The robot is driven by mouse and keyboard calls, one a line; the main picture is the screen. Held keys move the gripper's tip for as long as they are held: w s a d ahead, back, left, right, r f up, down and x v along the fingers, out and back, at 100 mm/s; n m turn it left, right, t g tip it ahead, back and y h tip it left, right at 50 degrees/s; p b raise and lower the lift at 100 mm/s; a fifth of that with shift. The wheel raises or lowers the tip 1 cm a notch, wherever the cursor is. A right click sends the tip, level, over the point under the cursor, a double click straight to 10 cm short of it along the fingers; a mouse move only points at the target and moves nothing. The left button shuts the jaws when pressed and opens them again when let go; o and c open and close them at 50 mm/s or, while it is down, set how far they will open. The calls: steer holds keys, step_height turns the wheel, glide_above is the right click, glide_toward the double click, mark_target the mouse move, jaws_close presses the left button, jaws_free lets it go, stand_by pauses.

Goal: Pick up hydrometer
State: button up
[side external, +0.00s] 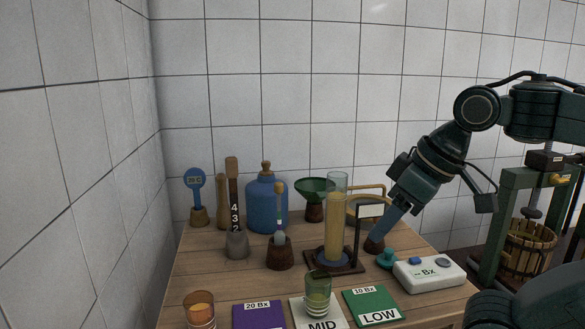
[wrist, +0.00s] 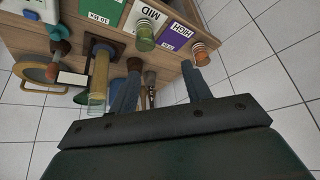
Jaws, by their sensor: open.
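The hydrometer (side external: 280,214) appears to be the slim glass piece with a yellow top and pale bulb. It stands upright in a brown holder (side external: 279,258), left of the tall tube of amber liquid (side external: 335,230). My gripper (side external: 379,234) is right of that tube in the side view, apart from the hydrometer. In the wrist view my gripper (wrist: 160,88) shows two separated blue fingers with nothing held between them. The tube also shows in the wrist view (wrist: 98,82), left of the fingers. I cannot clearly make out the hydrometer there.
A blue demijohn (side external: 266,205) and a green funnel (side external: 314,191) stand behind. A numbered wooden piece (side external: 234,200) is to the left. A white Bx meter (side external: 432,274) lies right. Purple (side external: 259,314) and green (side external: 373,306) cards and glasses of liquid occupy the front.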

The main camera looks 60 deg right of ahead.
steer(key=w+m+t+y, duration=0.1)
steer(key=w+m+t, duration=0.2)
steer(key=w+m, duration=0.85)
steer(key=m+t+h, duration=0.1)
steer(key=m+t, duration=0.8)
steer(key=m, duration=1.6)
glide_above(282, 189)
steer(key=s, duration=0.2)
step_height(282, 189, down, 2)
step_height(282, 189, down, 6)
steer(key=shift+d, duration=0.15)
steer(key=shift+w+f+n, duration=0.1)
steer(key=shift+w+n, duration=0.05)
steer(key=shift+n, duration=0.1)
steer(key=shift+w, duration=2.4)
steer(key=shift+c, duration=0.5)
